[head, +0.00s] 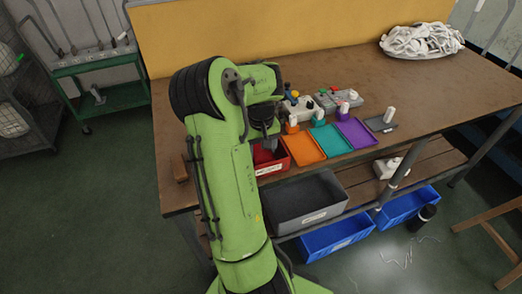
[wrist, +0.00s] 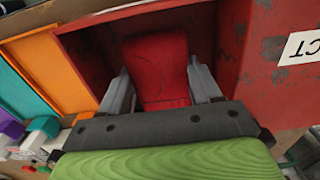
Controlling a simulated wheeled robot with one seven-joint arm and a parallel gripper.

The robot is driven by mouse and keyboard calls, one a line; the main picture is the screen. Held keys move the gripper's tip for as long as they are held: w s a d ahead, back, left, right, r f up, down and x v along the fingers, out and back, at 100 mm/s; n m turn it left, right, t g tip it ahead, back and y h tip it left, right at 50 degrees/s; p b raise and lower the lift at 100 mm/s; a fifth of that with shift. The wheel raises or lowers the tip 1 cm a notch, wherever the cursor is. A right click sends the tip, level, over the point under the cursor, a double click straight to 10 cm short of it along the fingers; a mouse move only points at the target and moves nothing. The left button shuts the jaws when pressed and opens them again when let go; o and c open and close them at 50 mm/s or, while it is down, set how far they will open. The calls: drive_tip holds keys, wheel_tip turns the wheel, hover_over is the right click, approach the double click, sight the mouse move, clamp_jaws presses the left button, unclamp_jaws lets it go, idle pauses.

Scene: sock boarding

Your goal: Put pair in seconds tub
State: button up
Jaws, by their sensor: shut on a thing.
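A folded red sock pair (wrist: 158,72) is between the two grey fingers of my gripper (wrist: 166,88), inside or just over a red tub (wrist: 285,95). The fingers press on both its sides. In the head view the red tub (head: 272,172) sits at the table's front edge, and my arm hides part of it. Its label ends in "CT" in the wrist view. A grey tub (head: 310,207) with a white label stands below the table's front edge; the label is too small to read. Which tub is the seconds tub I cannot tell.
Orange (head: 303,149), teal (head: 330,139) and purple (head: 356,131) trays line the table right of the red tub. Small devices (head: 318,103) stand behind. Blue bins (head: 338,236) are below. A heap of pale socks (head: 420,40) lies at the back right.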

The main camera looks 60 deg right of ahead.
drive_tip(key=shift+f, duration=0.1)
drive_tip(key=shift+f, duration=0.15)
drive_tip(key=o, duration=1.1)
drive_tip(key=shift+c, duration=0.2)
